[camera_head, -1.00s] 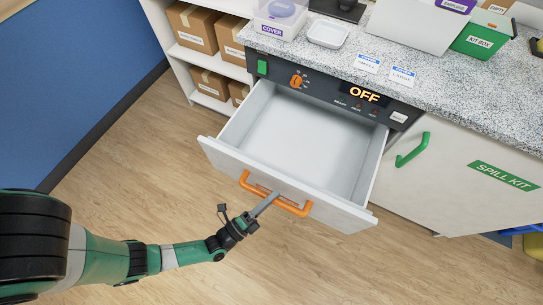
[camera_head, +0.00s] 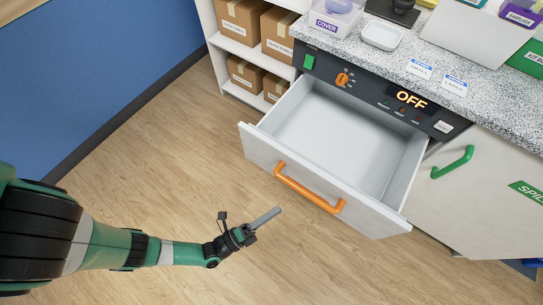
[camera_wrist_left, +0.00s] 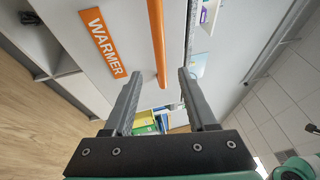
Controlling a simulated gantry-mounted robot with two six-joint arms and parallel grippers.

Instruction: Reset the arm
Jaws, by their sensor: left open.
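My left gripper (camera_head: 262,222) is open and empty, in front of the drawer and apart from its orange handle (camera_head: 308,189). In the left wrist view its two fingers (camera_wrist_left: 158,98) stand apart, with the orange handle (camera_wrist_left: 157,40) and an orange WARMER label (camera_wrist_left: 103,42) beyond them. The white drawer (camera_head: 255,150) is pulled open and its visible inside is empty. My left arm comes in from the left over the floor. My right gripper is not in view.
A control panel (camera_head: 375,95) above the drawer reads OFF. The speckled counter (camera_head: 400,66) holds a white tray (camera_head: 382,36) and label cards. A cabinet with a green handle (camera_head: 453,162) is at right. Shelves with boxes (camera_head: 243,20) stand behind. The wooden floor (camera_head: 140,150) at left is clear.

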